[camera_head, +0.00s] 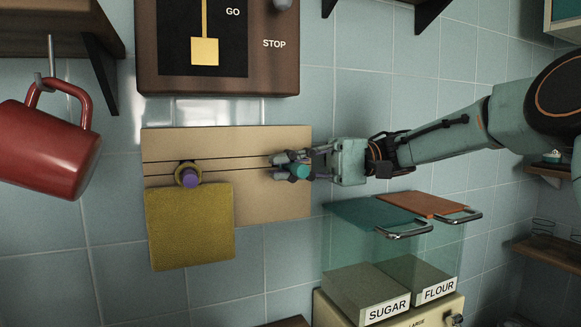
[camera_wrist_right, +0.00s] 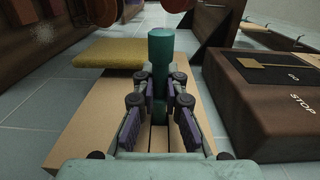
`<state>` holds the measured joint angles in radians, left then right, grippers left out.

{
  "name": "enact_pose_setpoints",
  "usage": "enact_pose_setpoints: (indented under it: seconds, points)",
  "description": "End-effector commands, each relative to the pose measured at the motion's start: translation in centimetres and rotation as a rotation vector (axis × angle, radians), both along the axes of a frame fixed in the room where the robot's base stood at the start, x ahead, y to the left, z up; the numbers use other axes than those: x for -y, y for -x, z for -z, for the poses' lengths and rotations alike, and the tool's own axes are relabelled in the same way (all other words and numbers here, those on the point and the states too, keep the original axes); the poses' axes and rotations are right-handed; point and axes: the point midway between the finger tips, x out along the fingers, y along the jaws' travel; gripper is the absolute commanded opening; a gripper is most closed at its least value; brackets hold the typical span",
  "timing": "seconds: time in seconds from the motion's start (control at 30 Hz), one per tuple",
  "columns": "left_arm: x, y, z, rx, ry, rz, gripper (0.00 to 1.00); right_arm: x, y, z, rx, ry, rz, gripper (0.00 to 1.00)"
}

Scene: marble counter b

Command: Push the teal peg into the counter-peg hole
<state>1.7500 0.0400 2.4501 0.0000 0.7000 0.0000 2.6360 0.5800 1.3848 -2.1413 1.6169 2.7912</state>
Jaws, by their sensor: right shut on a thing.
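The teal peg (camera_head: 302,171) is at the right part of a tan board (camera_head: 265,205) on the tiled wall. My right gripper (camera_head: 284,166) comes in from the right and is shut on the peg. In the right wrist view the teal peg (camera_wrist_right: 161,60) stands up between the purple-padded fingers (camera_wrist_right: 160,100). Two dark grooves run along the board beneath it. A purple peg (camera_head: 190,181) with a brass-coloured ring (camera_head: 187,168) sits at the board's left part. I cannot make out a separate counter-peg hole. My left gripper is out of view.
A dark GO/STOP panel (camera_head: 270,70) is above the board. A red mug (camera_head: 50,145) hangs at the left. Clear bins labelled SUGAR (camera_head: 388,308) and FLOUR (camera_head: 438,288) stand below my right arm.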

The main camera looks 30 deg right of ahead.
Motion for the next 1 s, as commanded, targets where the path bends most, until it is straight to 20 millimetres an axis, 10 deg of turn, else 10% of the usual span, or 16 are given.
enact_pose_setpoints:
  seconds: [1.0]
  points:
    - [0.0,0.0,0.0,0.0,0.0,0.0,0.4,0.2,-2.2,0.0,-0.001,0.0,0.002,0.0]
